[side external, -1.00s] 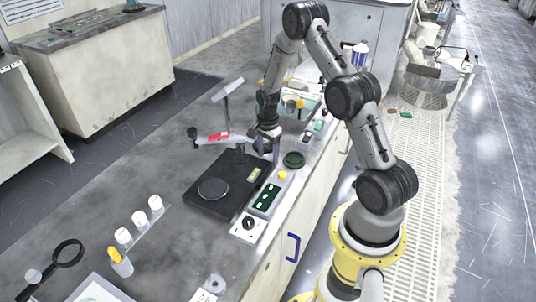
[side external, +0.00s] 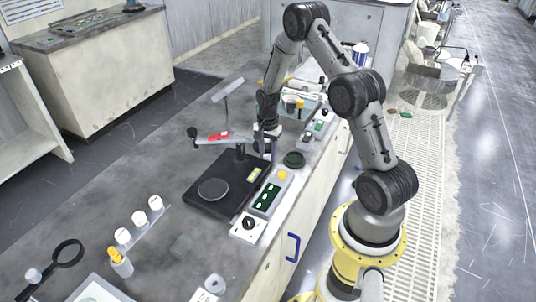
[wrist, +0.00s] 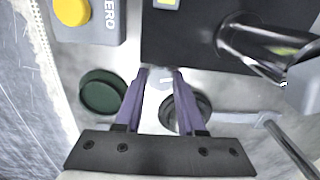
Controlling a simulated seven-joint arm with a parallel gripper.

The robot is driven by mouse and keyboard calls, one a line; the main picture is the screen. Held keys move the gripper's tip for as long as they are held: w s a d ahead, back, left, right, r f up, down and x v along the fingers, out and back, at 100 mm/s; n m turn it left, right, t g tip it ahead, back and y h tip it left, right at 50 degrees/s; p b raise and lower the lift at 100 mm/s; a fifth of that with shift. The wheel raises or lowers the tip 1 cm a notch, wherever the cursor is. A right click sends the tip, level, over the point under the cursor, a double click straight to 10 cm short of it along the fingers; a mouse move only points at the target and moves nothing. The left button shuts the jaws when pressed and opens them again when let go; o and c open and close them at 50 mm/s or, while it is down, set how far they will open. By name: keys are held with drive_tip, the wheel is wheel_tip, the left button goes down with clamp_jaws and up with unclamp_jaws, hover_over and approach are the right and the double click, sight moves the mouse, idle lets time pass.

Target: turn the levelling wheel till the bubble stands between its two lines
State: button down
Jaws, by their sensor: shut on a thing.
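My gripper (side external: 267,155) points down at the right rear edge of the black base (side external: 200,203). In the wrist view its two purple fingers (wrist: 163,75) are close together with a small pale grey part (wrist: 160,88) between them. This part seems to be the levelling wheel; the fingers and mount hide most of it. A yellow-green window (side external: 254,174) sits on the black base and its edge shows at the top of the wrist view (wrist: 167,3). It may be the bubble level; I cannot make out a bubble or lines.
A dark green disc (side external: 293,159) lies beside my gripper, and a dark round knob (wrist: 190,112) stands close to the right finger. A grey arm with a red part (side external: 220,136) overhangs the base. A green display box with a yellow button (side external: 282,175) stands at the right.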

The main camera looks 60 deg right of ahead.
sight(268, 156)
drive_tip(key=shift+n, duration=1.3)
drive_tip(key=c, duration=0.5)
unclamp_jaws()
wheel_tip(268, 156, up, 14)
